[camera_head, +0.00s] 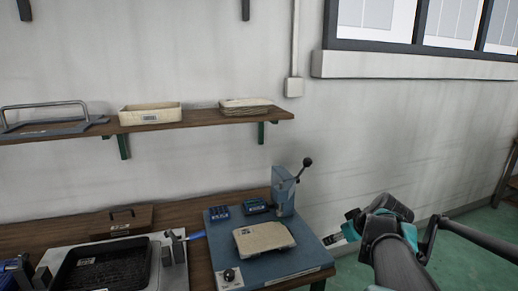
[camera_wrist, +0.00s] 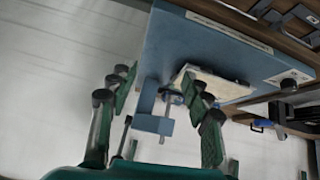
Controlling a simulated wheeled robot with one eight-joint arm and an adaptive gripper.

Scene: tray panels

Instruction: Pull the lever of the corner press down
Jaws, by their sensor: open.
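The corner press has a blue base (camera_head: 225,262) and an upright blue column (camera_head: 283,192) at its back right corner. Its lever (camera_head: 299,172) slants up to the right and ends in a black knob (camera_head: 307,161). My gripper (camera_head: 343,229) is to the right of the press and lower than the knob, apart from it. In the wrist view, my gripper (camera_wrist: 158,100) is open, with fingers on both sides of the picture. The press base (camera_wrist: 215,48) lies beyond them, and a dark-ended rod, probably the lever (camera_wrist: 168,98), shows between the fingers.
A beige panel (camera_head: 263,238) lies on the press. Left of it are a black tray (camera_head: 100,266) in a pale fixture and a brown box (camera_head: 121,221). A wall shelf (camera_head: 200,117) above carries a beige tray (camera_head: 150,113). The wall right of the press is bare.

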